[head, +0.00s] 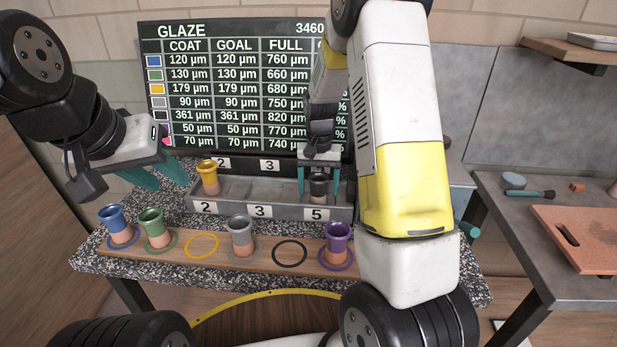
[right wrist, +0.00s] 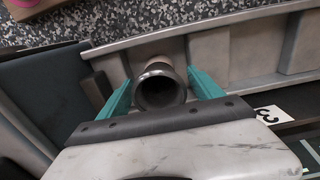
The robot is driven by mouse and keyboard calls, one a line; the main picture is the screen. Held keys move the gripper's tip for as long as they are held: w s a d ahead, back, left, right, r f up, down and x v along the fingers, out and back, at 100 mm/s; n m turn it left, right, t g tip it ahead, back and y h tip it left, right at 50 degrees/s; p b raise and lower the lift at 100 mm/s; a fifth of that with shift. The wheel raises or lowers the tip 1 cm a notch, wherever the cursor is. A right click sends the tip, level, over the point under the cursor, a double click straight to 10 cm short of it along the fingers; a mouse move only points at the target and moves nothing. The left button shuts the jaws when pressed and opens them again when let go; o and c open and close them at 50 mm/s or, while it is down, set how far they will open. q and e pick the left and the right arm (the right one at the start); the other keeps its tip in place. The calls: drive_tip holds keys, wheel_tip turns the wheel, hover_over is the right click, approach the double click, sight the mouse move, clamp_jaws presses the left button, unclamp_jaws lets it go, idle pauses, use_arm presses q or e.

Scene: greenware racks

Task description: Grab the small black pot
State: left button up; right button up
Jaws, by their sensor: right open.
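The small black pot (head: 318,186) stands upright in a grey rack compartment behind the label 5. In the right wrist view the dark-rimmed pot (right wrist: 158,88) sits between the two teal fingers. My right gripper (head: 319,180) is open, with one finger on each side of the pot; I cannot tell whether either finger touches it. The right gripper also shows in the right wrist view (right wrist: 160,92). My left gripper (head: 150,177) is open and empty, above and behind the blue and green pots at the left.
On the front board stand a blue pot (head: 115,226), a green pot (head: 154,230), a grey pot (head: 241,237) and a purple pot (head: 337,246). A yellow pot (head: 209,177) stands in the rack (head: 283,212). The yellow ring (head: 202,257) and black ring (head: 275,256) are empty.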

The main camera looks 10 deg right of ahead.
drive_tip(key=c, duration=1.6)
